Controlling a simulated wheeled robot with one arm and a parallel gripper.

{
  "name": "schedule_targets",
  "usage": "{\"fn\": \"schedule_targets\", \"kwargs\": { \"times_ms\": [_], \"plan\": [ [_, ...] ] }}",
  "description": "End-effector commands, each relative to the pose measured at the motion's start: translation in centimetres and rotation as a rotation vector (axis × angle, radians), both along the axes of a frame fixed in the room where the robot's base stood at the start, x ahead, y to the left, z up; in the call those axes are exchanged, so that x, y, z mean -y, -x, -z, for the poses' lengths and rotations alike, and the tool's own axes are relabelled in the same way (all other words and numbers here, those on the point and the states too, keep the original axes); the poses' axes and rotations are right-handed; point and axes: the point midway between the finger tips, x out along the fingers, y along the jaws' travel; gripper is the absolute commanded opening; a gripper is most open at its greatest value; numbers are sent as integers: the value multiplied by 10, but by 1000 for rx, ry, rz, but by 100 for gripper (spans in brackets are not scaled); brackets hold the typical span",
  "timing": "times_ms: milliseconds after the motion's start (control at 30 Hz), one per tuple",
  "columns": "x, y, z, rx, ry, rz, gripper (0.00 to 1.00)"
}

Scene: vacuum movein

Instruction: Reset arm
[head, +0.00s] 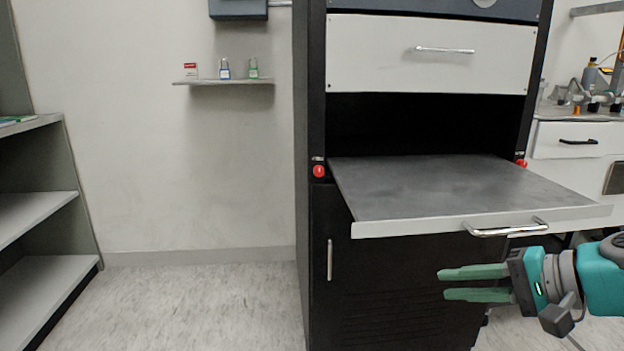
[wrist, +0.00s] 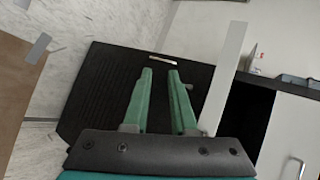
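My gripper (head: 445,283) has green fingers and a teal wrist, at the lower right of the head view. Its fingers point left, in front of the black cabinet's lower part and below the pulled-out tray. The fingers are apart with nothing between them; the wrist view (wrist: 160,72) shows the same gap. The grey tray (head: 440,187) sticks out of the black cabinet (head: 385,290), with a chrome handle (head: 507,229) on its front edge. The gripper appears apart from the handle.
A white drawer (head: 430,75) above the tray is shut. Grey shelving (head: 40,210) stands at the left. A counter (head: 580,112) with items is at the right. The floor (head: 200,305) at the left is clear.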

Motion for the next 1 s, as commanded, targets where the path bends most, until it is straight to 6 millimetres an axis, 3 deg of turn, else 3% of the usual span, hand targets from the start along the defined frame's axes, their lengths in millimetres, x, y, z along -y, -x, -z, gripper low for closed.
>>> {"fn": "schedule_targets", "kwargs": {
  "times_ms": [33, 200, 400, 600, 1000],
  "plan": [
    [-26, 3, 15, -43, 47, -70, 25],
    [-90, 29, 66, -184, 216, -277, 25],
    [-131, 78, 120, -322, 434, -495, 25],
    [-137, 131, 161, -432, 656, -676, 25],
    [-106, 188, 192, -538, 954, -859, 25]
  ]
}}
